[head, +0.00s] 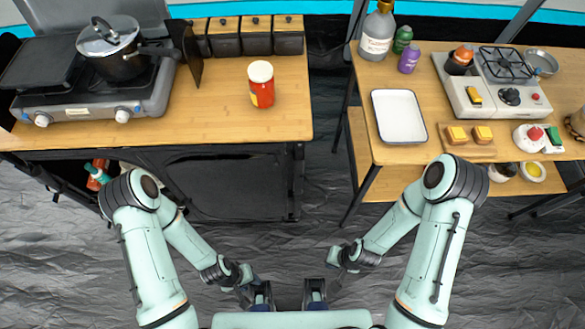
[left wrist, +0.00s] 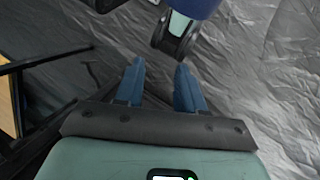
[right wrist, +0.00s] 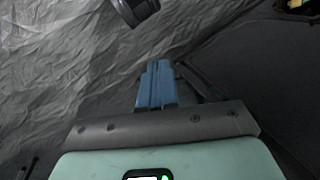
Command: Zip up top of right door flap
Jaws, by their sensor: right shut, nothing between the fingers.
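The right door flap and its zipper cannot be picked out in any view. My left gripper (head: 246,291) is low in front of my body in the head view. In the left wrist view its two blue fingers (left wrist: 160,85) stand apart with nothing between them. My right gripper is low in front of me too, largely hidden in the head view. In the right wrist view its blue fingers (right wrist: 157,78) are together and empty. Grey crinkled fabric fills much of both wrist views.
A wooden counter with a stove (head: 95,95), a pot (head: 112,58) and a red jar (head: 261,85) is ahead left. Ahead right, a wooden table holds a white tray (head: 398,116) and a burner (head: 505,65). A gap of dark floor (head: 325,150) separates them.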

